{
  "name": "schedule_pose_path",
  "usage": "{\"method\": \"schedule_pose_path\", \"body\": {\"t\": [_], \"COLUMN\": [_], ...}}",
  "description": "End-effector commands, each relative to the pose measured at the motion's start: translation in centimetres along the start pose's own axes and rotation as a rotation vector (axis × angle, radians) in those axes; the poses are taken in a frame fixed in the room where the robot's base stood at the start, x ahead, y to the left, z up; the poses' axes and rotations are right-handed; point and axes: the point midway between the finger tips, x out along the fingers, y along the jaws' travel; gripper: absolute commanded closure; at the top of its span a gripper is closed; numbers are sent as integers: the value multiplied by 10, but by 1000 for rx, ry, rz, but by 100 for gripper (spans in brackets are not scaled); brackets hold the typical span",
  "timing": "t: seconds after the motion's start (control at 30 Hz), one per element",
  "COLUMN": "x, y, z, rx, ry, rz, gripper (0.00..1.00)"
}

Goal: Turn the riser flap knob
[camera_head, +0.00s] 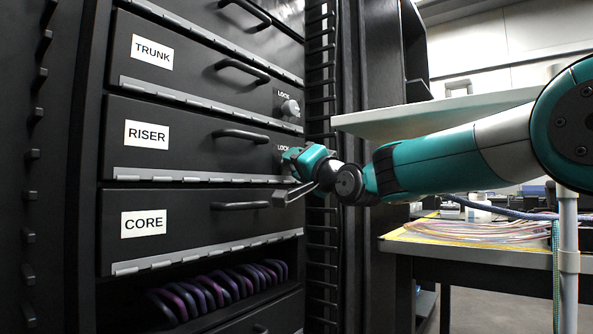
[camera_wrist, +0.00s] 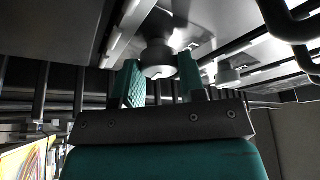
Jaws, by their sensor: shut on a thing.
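The RISER flap (camera_head: 190,148) is a dark panel with a white label, a black bar handle and LOCK lettering at its right end. My gripper (camera_head: 289,157) is at that right end, by the lettering, and covers the riser knob in the head view. In the wrist view the grey round knob (camera_wrist: 158,59) sits between the two teal fingers of my gripper (camera_wrist: 161,80), which are shut on it. How far the knob is turned cannot be told.
The TRUNK flap (camera_head: 190,62) above has its own knob (camera_head: 290,108). The CORE flap (camera_head: 180,222) is below, over an open bay of purple cable loops (camera_head: 220,288). A white shelf (camera_head: 430,118) and a table with cables (camera_head: 460,232) stand to the right.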

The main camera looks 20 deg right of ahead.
Motion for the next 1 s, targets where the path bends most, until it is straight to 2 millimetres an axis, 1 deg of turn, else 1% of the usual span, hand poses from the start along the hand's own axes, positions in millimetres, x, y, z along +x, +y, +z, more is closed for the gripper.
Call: {"method": "schedule_pose_path", "body": {"t": [0.03, 0.1, 1.0], "x": [-1, -2, 0], "y": [4, 5, 6], "z": [2, 2, 0], "rx": [-33, -89, -880], "ry": [2, 3, -1], "rz": [-13, -36, -363], "gripper": [86, 86, 86]}}
